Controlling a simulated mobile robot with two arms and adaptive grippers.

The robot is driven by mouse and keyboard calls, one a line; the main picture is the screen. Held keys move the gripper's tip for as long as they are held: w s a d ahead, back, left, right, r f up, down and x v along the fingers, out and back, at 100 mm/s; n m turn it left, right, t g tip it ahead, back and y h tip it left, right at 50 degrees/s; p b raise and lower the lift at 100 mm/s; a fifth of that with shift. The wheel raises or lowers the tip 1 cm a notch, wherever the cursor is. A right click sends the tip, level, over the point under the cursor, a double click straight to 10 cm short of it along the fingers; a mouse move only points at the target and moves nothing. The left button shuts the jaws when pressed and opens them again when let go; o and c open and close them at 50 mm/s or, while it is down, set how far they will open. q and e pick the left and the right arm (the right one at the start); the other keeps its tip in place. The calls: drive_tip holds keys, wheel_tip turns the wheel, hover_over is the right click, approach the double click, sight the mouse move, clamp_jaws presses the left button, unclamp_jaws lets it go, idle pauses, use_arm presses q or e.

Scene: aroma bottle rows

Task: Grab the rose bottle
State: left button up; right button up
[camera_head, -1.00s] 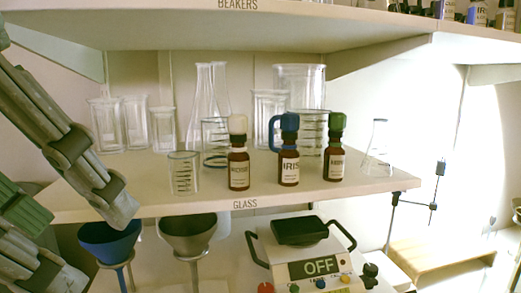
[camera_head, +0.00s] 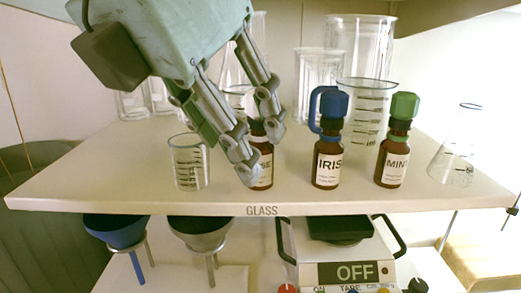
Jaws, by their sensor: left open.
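The rose bottle (camera_head: 265,170) is brown with a pale label, and stands upright on the glass shelf (camera_head: 100,180), left of the other two bottles. My left gripper (camera_head: 257,150) is in front of it and above, with its fingers apart. The fingers hide the cap and the left part of the label. I cannot tell whether they touch the bottle. The mint bottle (camera_head: 393,150) has a green cap. My right gripper is not in view.
A small beaker (camera_head: 188,165) stands just left of the rose bottle. A graduated beaker (camera_head: 365,110) and other glassware stand behind. A flask (camera_head: 456,150) is at the right end.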

sight(259, 157)
use_arm(q)
drive_tip(key=shift+w+d, duration=0.1)
drive_tip(key=shift+w, duration=0.05)
drive_tip(key=shift+w+d, duration=0.15)
drive_tip(key=shift+w, duration=0.05)
drive_tip(key=x, duration=0.2)
drive_tip(key=p+x, duration=0.1)
drive_tip(key=x, duration=0.1)
drive_tip(key=shift+w+d+f, duration=0.1)
drive_tip(key=shift+w+d, duration=0.2)
drive_tip(key=shift+w, duration=0.15)
drive_tip(key=shift+w+d+f, duration=0.1)
drive_tip(key=shift+w+f, duration=0.05)
drive_tip(key=shift+f, duration=0.15)
drive_tip(key=c, duration=0.9)
clamp_jaws()
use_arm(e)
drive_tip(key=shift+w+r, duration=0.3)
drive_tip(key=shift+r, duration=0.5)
